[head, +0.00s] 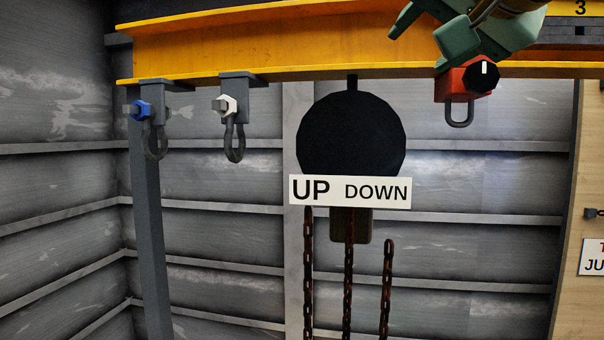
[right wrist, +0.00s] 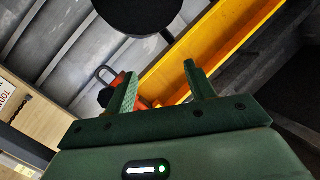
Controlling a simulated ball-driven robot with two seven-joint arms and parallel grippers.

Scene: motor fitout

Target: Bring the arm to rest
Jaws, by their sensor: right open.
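My right gripper (head: 418,48) is at the upper right of the head view, in front of the yellow beam (head: 230,47). Its green jaws are apart, with nothing held between them. In the right wrist view my right gripper (right wrist: 160,72) also shows open, with the beam (right wrist: 215,55) beyond it. A red block (head: 453,85) with a black knob (head: 482,76) and a grey shackle (head: 460,114) hangs just below the gripper in the head view. In the wrist view the red block (right wrist: 118,82) is partly hidden behind the left finger. My left gripper is not in view.
A black round hoist (head: 350,138) hangs from the beam, with an UP/DOWN sign (head: 350,191) and rusty chains (head: 348,270). Two shackles hang at left, with a blue nut (head: 140,110) and a white nut (head: 224,105). A wooden board (head: 585,190) stands at right.

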